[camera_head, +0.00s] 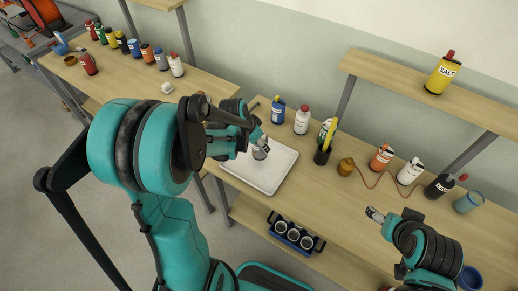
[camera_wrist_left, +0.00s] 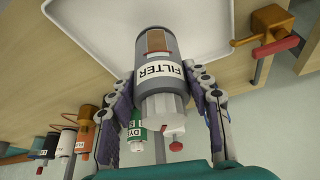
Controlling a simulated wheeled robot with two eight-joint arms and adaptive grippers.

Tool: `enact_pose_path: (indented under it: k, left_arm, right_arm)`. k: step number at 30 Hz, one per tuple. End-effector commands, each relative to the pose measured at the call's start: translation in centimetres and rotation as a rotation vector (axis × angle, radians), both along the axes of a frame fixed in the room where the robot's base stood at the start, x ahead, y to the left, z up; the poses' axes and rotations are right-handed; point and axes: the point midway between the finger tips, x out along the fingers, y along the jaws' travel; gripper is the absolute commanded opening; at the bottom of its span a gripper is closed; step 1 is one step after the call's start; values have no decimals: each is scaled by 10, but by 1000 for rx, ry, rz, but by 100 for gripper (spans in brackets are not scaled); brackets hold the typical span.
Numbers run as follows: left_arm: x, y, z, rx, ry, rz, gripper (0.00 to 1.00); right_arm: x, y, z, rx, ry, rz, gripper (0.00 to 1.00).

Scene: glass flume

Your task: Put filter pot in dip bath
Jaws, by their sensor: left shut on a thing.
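The filter pot (camera_wrist_left: 162,75) is a grey cylinder with a white FILTER label. My left gripper (camera_head: 262,148) is shut on it, with one finger on each side in the left wrist view (camera_wrist_left: 163,98). In the head view the pot (camera_head: 260,153) shows over the far part of a white shallow tray (camera_head: 249,184), which looks like the dip bath. The tray also shows behind the pot in the left wrist view (camera_wrist_left: 95,40). I cannot tell whether the pot touches its floor. My right gripper (camera_head: 374,214) is over the bench at the right, apart from the tray; its jaw opening is unclear.
A blue bottle (camera_head: 278,110), a white bottle (camera_head: 302,120) and a dark cup (camera_head: 322,153) with a yellow tool stand behind the tray. More bottles stand at the right. A rack of cups (camera_head: 293,234) sits on the lower shelf. Bench right of the tray is fairly clear.

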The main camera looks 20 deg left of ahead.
Motion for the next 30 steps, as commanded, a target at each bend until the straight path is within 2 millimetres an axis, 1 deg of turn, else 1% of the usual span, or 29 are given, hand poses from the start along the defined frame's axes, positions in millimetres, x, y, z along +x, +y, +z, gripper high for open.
enact_pose_path:
  k: [1, 3, 5, 12, 16, 17, 18, 19, 27, 30]
  left_arm:
    - [0, 0, -11, 0, 0, 0, 16]
    - [0, 0, -23, 0, 0, 0, 16]
    - [0, 0, -29, 0, 0, 0, 16]
    - [0, 0, -29, 0, 0, 0, 16]
    - [0, 0, -33, 0, 0, 0, 16]
    - [0, 0, -33, 0, 0, 0, 51]
    - [0, 0, -32, 0, 0, 0, 62]
    - [0, 0, -32, 0, 0, 0, 69]
    - [0, -1, -31, 0, 0, 0, 69]
    - [0, 0, -28, 0, 0, 0, 69]
  right_arm:
    - [0, 0, -6, 0, 0, 0, 72]
    - [0, 0, -11, 0, 0, 0, 72]
    - [0, 0, -13, 0, 0, 0, 72]
    - [0, 0, -11, 0, 0, 0, 72]
    - [0, 0, -16, 0, 0, 0, 72]
    - [0, 0, -16, 0, 0, 0, 72]
    - [0, 0, -15, 0, 0, 0, 72]
    - [0, 0, -15, 0, 0, 0, 72]
    - [0, 0, -14, 0, 0, 0, 72]
    - [0, 0, -11, 0, 0, 0, 72]
